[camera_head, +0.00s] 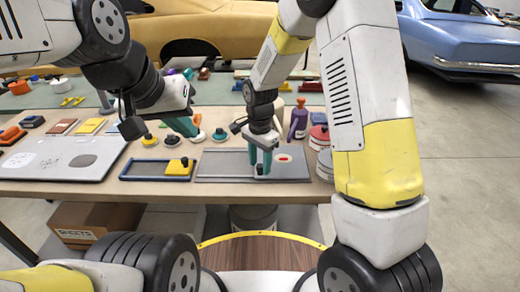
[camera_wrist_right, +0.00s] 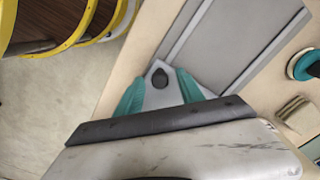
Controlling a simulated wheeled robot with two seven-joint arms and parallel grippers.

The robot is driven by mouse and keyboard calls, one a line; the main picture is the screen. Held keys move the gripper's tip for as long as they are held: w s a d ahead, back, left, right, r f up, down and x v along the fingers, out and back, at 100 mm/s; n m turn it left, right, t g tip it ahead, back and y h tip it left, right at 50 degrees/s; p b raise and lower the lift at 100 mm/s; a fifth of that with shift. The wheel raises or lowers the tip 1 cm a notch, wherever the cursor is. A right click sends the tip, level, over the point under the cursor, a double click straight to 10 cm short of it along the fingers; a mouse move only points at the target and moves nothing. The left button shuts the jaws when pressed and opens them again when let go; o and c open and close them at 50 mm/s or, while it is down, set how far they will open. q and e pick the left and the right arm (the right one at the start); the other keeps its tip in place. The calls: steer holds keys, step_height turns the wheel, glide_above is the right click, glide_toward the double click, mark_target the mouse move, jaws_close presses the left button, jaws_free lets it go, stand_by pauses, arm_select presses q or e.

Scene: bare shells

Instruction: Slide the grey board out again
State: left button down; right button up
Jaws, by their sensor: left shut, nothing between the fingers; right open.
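A grey frame (camera_head: 222,166) lies flat near the table's front edge. The grey board (camera_head: 298,164), with a red-and-white oval mark, lies at its right end; the arm partly hides where board and frame meet. A black knob (camera_wrist_right: 160,77) on a light grey surface shows in the right wrist view. My right gripper (camera_head: 262,165) points down with its teal fingers open, one on each side of the knob; contact cannot be told. My left gripper (camera_head: 190,131) is shut and empty above the table, left of and behind the frame.
A blue tray (camera_head: 150,169) with a yellow knobbed block (camera_head: 180,166) lies left of the frame. A pale panel (camera_head: 55,160) is further left. Yellow and teal knobbed discs stand behind. Tins (camera_head: 320,138) and a purple bottle (camera_head: 299,118) stand close on the right.

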jaws_close()
stand_by(1.4)
